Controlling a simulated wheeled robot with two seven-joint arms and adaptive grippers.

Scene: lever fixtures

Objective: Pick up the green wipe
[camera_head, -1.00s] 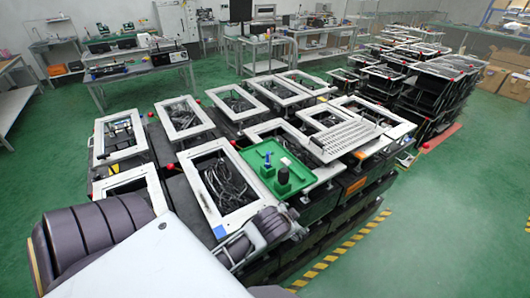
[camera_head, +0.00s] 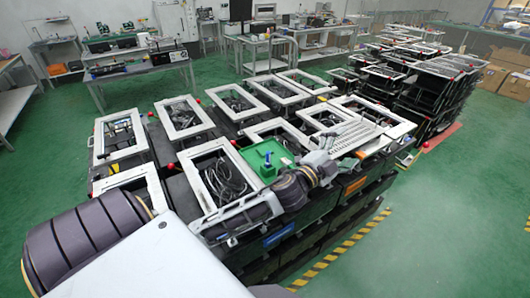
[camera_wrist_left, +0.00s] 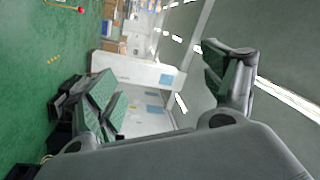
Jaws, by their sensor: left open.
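I cannot pick out a green wipe for certain in either view. A flat green tray (camera_head: 256,152) lies at the middle of the framed tables in the head view, with a small blue item (camera_head: 267,161) on it. My left forearm and wrist now cover the tray's near right part. My left gripper (camera_head: 328,158) is just right of the tray, small and partly blended with the white rack behind it. In the left wrist view the left gripper (camera_wrist_left: 163,80) has its two green-padded fingers wide apart, with nothing between them. My right gripper is in neither view.
White-framed tables (camera_head: 180,118) with black cables inside stand close around the tray. A white slotted rack (camera_head: 350,137) lies right of it. Dark stacked units (camera_head: 425,90) stand at the far right. Green floor (camera_head: 450,220) is open at the right, beyond yellow-black tape.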

